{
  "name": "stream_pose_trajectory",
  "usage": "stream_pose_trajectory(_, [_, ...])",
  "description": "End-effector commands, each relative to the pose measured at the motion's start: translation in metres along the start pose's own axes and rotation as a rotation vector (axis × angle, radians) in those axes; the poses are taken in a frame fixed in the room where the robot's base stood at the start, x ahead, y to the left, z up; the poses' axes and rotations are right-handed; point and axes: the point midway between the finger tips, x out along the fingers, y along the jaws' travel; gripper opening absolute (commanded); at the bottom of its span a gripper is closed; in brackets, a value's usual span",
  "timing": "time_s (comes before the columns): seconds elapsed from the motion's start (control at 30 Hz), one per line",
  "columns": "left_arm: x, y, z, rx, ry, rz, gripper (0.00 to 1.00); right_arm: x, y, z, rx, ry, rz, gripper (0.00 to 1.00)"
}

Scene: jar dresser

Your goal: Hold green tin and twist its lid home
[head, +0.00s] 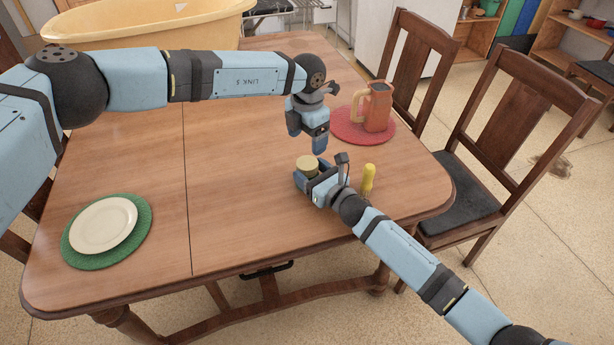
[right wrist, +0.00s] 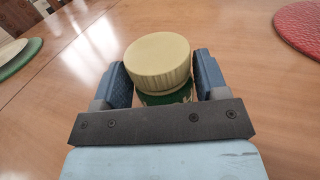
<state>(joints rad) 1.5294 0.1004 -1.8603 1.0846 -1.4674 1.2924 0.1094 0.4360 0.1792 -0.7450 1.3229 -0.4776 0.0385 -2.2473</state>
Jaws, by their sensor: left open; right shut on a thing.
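The green tin (right wrist: 166,98) stands on the wooden table with a cream ribbed lid (right wrist: 158,62) on top. The lid also shows in the head view (head: 307,162); the tin's body is mostly hidden there by my right gripper. In the right wrist view the lid looks slightly tilted; I cannot tell how far down it sits. My right gripper (right wrist: 162,85) is shut on the tin's body, one finger on each side, below the lid. My left gripper (head: 320,148) is open and empty, pointing down above and slightly right of the lid, apart from it.
A yellow-handled brush (head: 368,178) stands close to the right of my right gripper. An orange pitcher (head: 377,107) stands on a red mat (head: 346,131) behind. A white plate (head: 103,225) lies on a green mat (head: 74,243) at left. The table's middle (head: 240,180) is clear.

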Motion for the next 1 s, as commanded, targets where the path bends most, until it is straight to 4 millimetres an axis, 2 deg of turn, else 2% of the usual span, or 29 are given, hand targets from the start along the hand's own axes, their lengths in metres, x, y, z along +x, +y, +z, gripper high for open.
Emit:
stream_pose_trajectory(0.23, [0.001, 0.000, 0.000, -0.001, 0.000, 0.000, 0.80, 0.000, 0.000, 0.000, 0.000, 0.000, 0.000, 0.01])
stream_pose_trajectory(0.37, [0.008, 0.000, 0.000, -0.002, 0.001, 0.000, 0.80, 0.000, 0.000, 0.000, 0.000, 0.000, 0.000, 0.01])
stream_pose_trajectory(0.8, [0.069, -0.001, 0.000, -0.003, 0.002, 0.000, 0.80, 0.000, 0.000, 0.000, 0.000, 0.000, 0.000, 0.01])
stream_pose_trajectory(1.0, [0.080, 0.000, 0.000, -0.003, -0.001, 0.001, 0.80, 0.000, 0.000, 0.000, 0.000, 0.000, 0.000, 0.01])
